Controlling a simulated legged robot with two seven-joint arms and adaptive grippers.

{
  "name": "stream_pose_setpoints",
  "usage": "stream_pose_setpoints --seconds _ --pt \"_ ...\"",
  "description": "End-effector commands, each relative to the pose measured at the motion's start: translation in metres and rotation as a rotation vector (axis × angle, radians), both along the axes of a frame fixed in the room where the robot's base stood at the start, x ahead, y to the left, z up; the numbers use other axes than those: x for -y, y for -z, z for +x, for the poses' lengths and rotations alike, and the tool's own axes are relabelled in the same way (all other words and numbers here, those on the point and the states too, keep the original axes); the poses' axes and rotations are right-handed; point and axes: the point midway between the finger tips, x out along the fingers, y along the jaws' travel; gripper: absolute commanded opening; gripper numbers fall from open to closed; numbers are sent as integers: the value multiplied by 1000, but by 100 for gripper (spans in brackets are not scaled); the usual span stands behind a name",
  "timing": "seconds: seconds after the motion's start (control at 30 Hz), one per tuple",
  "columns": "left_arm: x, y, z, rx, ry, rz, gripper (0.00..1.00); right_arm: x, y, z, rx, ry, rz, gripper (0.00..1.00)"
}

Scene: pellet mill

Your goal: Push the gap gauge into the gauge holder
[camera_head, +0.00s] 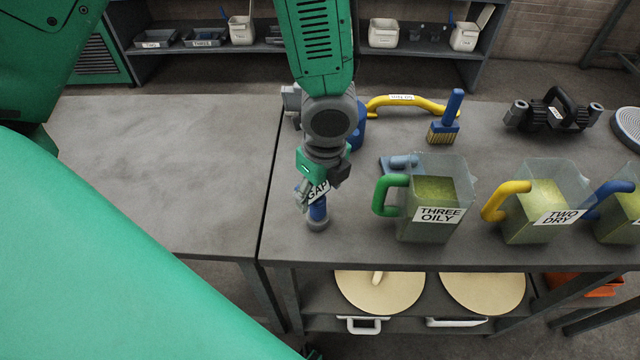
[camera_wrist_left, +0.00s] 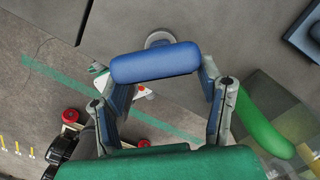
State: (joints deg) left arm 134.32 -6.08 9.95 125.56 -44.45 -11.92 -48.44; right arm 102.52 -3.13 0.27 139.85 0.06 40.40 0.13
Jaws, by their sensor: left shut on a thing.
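No other gauge holder can be made out clearly. My right gripper is not in view.
A clear jug labelled THREE OILY (camera_head: 440,228) with a green handle stands just right of the gauge. A TWO DRY jug (camera_head: 540,222) stands further right. Behind are a small blue-grey item (camera_head: 400,163), a brush (camera_head: 446,125) and a yellow handle (camera_head: 405,101). The left bench (camera_head: 170,170) is bare.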

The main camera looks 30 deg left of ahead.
Motion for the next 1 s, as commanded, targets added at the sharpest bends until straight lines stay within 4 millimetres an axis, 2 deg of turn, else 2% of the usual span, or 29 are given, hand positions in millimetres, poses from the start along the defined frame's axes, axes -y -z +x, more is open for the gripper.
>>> stream_pose_setpoints --seconds 1.0 --pt "0 2 0 0 0 0 9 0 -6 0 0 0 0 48"
